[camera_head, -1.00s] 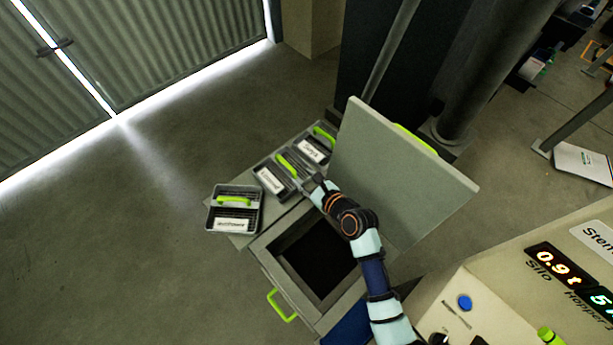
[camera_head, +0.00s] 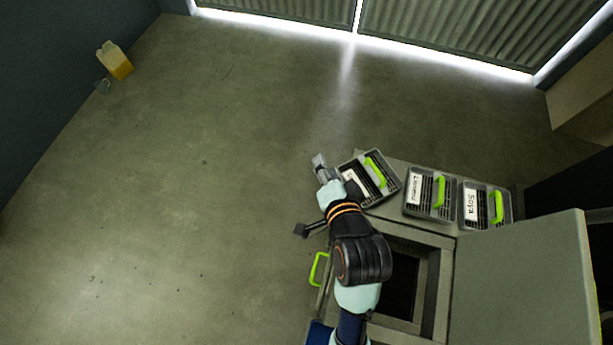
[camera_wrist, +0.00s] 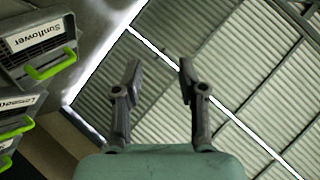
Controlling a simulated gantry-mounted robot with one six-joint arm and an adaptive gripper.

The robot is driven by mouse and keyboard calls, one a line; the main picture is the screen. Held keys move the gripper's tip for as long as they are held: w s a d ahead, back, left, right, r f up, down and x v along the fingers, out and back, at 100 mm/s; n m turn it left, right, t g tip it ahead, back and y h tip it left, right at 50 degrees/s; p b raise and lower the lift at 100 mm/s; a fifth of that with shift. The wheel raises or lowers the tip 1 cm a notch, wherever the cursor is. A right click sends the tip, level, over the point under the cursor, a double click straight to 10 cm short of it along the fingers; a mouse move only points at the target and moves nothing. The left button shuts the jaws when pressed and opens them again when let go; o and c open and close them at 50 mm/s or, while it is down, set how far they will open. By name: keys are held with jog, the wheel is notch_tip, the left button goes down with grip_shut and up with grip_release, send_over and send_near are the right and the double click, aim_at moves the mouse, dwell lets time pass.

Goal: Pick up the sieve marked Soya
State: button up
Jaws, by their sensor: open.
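The sieve marked Soya (camera_head: 473,208) is a grey tray with a white label and a green handle (camera_head: 498,206). It lies at the right end of a row of three sieves in the head view. My gripper (camera_head: 319,160) is at the opposite, left end of the row, beside the leftmost sieve and apart from the Soya one. In the wrist view my gripper (camera_wrist: 159,72) is open and empty, with the corrugated door behind its fingers. The Soya label cannot be read in the wrist view.
The leftmost sieve, marked Sunflower (camera_wrist: 36,36), is partly behind my wrist in the head view. A middle sieve (camera_head: 412,207) separates it from the Soya sieve. A raised grey lid (camera_head: 525,285) stands close to the Soya sieve. The open hopper (camera_head: 440,300) is in front.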

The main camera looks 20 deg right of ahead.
jog(key=s+a+r+n+y, duration=0.1)
jog(key=a+r+n, duration=0.2)
jog(key=a+n, duration=0.3)
jog(key=s+a+r+n+y, duration=0.1)
jog(key=a+r+n, duration=0.3)
jog(key=a+n, duration=0.3)
jog(key=shift+a, duration=0.8)
jog(key=shift+s, duration=0.15)
jog(key=shift+c, duration=1.7)
